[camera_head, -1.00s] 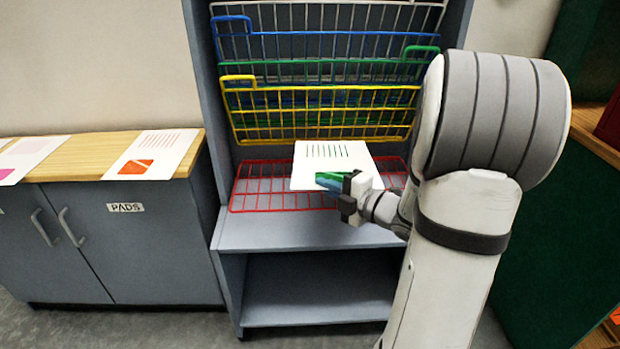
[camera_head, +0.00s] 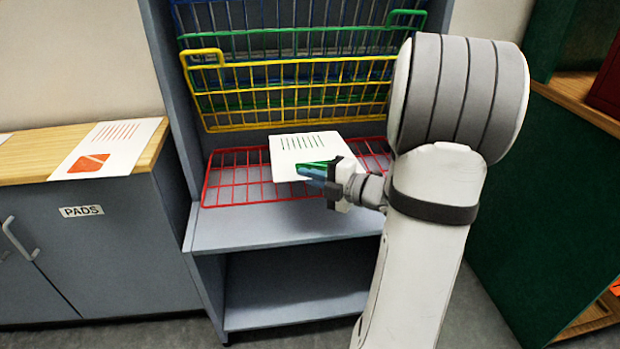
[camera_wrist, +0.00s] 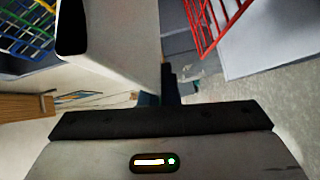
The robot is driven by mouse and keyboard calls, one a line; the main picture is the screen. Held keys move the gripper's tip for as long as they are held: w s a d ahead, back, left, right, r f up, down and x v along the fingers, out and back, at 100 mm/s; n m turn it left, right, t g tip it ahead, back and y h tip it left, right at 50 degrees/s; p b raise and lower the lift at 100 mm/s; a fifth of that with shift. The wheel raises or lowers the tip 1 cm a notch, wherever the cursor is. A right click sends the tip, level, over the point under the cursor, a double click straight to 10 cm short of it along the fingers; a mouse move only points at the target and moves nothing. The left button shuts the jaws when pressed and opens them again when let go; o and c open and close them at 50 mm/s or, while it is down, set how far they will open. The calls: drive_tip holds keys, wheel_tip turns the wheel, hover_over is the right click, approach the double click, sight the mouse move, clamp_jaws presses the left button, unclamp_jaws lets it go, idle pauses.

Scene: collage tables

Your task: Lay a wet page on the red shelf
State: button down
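A white page (camera_head: 308,145) with green lines and a green patch shows in the head view, in front of part of the red wire shelf (camera_head: 235,177). My gripper (camera_head: 326,177) is at the page's near right corner and appears shut on it. Whether the page touches the shelf cannot be told. In the wrist view, a pale sheet (camera_wrist: 125,45) extends up and left from my gripper (camera_wrist: 165,90), and the red shelf's wires (camera_wrist: 208,25) show at upper right. The shelf part behind the page is hidden.
Yellow (camera_head: 290,125), green and blue wire shelves are folded up behind the red one. A grey ledge (camera_head: 280,228) lies below it. A cabinet marked PADS (camera_head: 82,211) stands left with another page (camera_head: 108,148) on top. A dark green panel (camera_head: 540,200) stands right.

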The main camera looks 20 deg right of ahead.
drive_tip(key=w+d+f+b, duration=0.1)
drive_tip(key=w+f+b, duration=0.2)
drive_tip(key=f+b, duration=0.2)
drive_tip(key=shift+w+f, duration=0.4)
drive_tip(key=shift+f, duration=0.25)
drive_tip(key=c, duration=0.8)
unclamp_jaws()
drive_tip(key=shift+o, duration=0.2)
drive_tip(key=shift+f, duration=0.1)
drive_tip(key=shift+f+b, duration=1.6)
drive_tip(key=shift+b, duration=0.05)
drive_tip(key=shift+s, duration=0.1)
drive_tip(key=s+a+b, duration=0.1)
drive_tip(key=s+a, duration=0.1)
drive_tip(key=s, duration=0.6)
drive_tip(key=shift+s+a, duration=0.25)
